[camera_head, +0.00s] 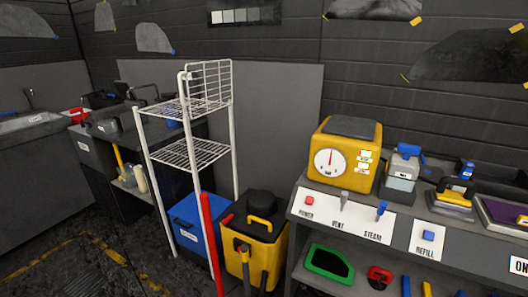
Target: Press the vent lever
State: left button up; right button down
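The vent lever (344,199) is a small grey lever standing up from a white panel (322,207) along the front of the bench, just above the word VENT. To its left is a red button (309,200) over the word POWER. To its right is a blue-topped lever (381,210) over the word STEAM. A yellow machine (348,155) with a round white dial sits right behind the panel. Neither of my grippers shows in this view.
A yellow-and-black vacuum (265,255), a blue bin (190,225) and a white wire rack (190,150) stand left of the bench. A spray bottle (402,170) and a yellow-handled iron (452,198) are on the bench. Dark floor lies open at lower left.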

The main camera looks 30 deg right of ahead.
aim_at(344, 194)
jog(key=z, duration=1.6)
